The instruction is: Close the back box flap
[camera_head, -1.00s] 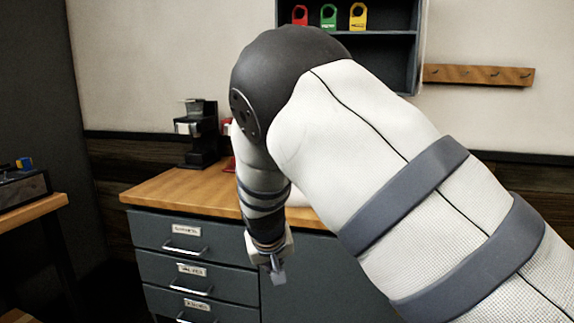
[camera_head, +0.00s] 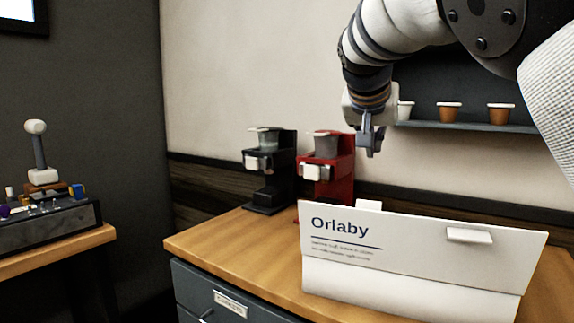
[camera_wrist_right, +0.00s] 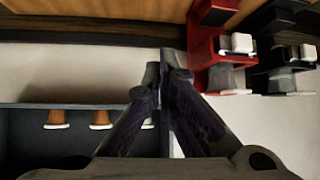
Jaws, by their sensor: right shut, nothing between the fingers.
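A white box labelled "Orlaby" (camera_head: 400,290) stands on the wooden counter in the head view. Its near printed panel (camera_head: 410,243) stands up and carries a small white tab (camera_head: 475,235). Another small white tab (camera_head: 368,206) shows just above that panel's top edge; the near panel hides what it belongs to, the back flap and the box's inside. My right gripper (camera_head: 370,148) is shut and empty, above the box's far side and apart from it. In the right wrist view its fingers (camera_wrist_right: 168,62) meet, with no box visible. My left gripper is out of view.
A black brewer (camera_head: 268,180) and a red brewer (camera_head: 327,165) stand behind the box, left of it. A wall shelf (camera_head: 470,127) with cups is right of my right gripper. Bare counter (camera_head: 225,240) lies left of the box.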

